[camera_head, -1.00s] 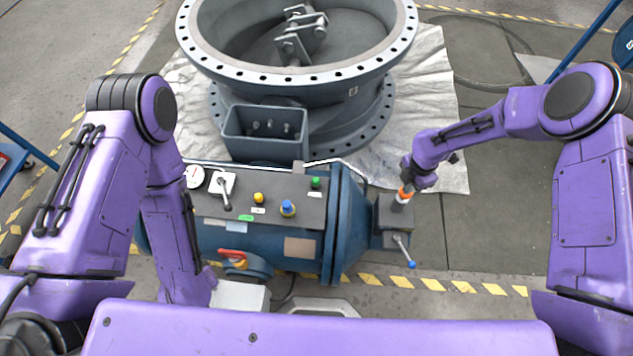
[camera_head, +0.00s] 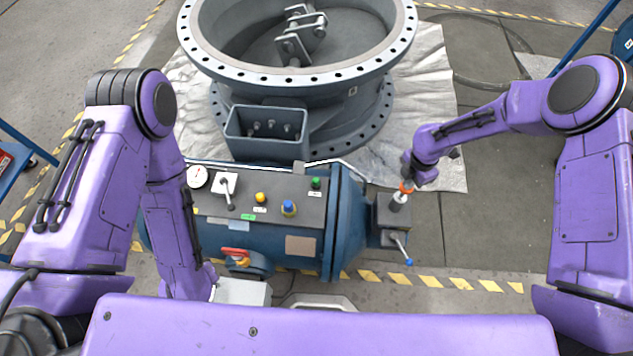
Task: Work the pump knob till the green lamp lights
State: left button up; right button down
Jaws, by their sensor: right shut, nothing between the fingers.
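My right gripper (camera_head: 398,204) points down at the grey box (camera_head: 400,222) on the right end of the blue actuator. It is shut and empty, its tip at or just above the box top; contact cannot be told. A lever with a blue knob (camera_head: 408,262) sticks out from the front of this box. A green lamp or button (camera_head: 316,183) sits at the right of the dark panel (camera_head: 275,187); whether it is lit is unclear. Which part is the pump knob is not certain. My left gripper is not in view; its forearm hangs at the actuator's left.
The panel also bears a gauge (camera_head: 197,176), a white switch with a lever (camera_head: 226,186), a yellow button (camera_head: 260,198) and a blue knob (camera_head: 288,207). A red handle (camera_head: 236,253) sits in front. The large flanged valve (camera_head: 300,75) stands behind.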

jog(key=shift+f+b, duration=1.3)
jog(key=shift+f, duration=0.4)
jog(key=shift+r+p, duration=1.5)
jog(key=shift+r, duration=0.15)
notch_tip(320, 180, up, 8)
jog(key=p, duration=0.6)
jog(key=shift+p, duration=0.35)
